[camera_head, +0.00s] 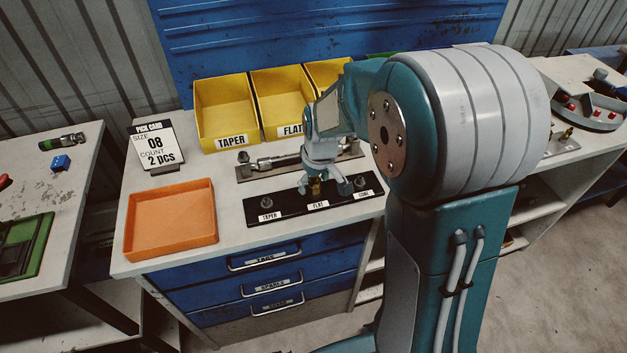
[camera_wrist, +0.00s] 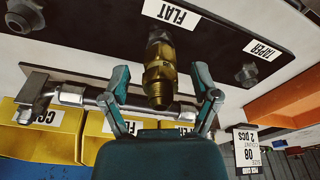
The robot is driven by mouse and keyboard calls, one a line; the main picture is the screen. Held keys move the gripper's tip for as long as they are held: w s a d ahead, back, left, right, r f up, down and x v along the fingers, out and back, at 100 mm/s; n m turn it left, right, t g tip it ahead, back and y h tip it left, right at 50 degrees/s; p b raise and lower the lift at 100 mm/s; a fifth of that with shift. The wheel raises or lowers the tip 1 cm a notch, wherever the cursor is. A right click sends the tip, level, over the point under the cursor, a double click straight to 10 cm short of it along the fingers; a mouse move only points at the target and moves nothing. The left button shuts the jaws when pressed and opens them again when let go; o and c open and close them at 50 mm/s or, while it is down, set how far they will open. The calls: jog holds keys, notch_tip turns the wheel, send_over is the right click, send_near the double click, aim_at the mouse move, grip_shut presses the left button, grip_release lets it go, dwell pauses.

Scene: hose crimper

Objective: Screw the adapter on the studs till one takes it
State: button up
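The brass adapter (camera_wrist: 159,84) stands at the middle stud of the black plate (camera_head: 287,207), by the FLAT label; it also shows in the head view (camera_head: 315,188). I cannot tell how far it is threaded on. My gripper (camera_wrist: 161,82) is open, with one finger on each side of the adapter and a visible gap to both. In the head view my gripper (camera_head: 316,186) is low over the plate's middle. The TAPER stud (camera_head: 266,203) and the stud at the plate's right end (camera_head: 361,181) are bare.
Yellow bins (camera_head: 226,112) line the back of the bench. A metal bar-like fitting (camera_head: 273,162) lies on a plate behind the studs. An orange tray (camera_head: 171,220) sits at left front, and the job card (camera_head: 157,146), reading size 08, count 2 pcs, stands behind it.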

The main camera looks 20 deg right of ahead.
aim_at(319, 183)
notch_tip(319, 183, up, 12)
jog(key=s, duration=0.2)
jog(key=s+r+m+t, duration=0.2)
jog(key=s, duration=0.7)
jog(key=s+r+m+t, duration=0.2)
jog(key=s, duration=0.8)
jog(key=shift+m+h, duration=0.3)
jog(key=shift+w+r, duration=0.1)
dwell(0.3)
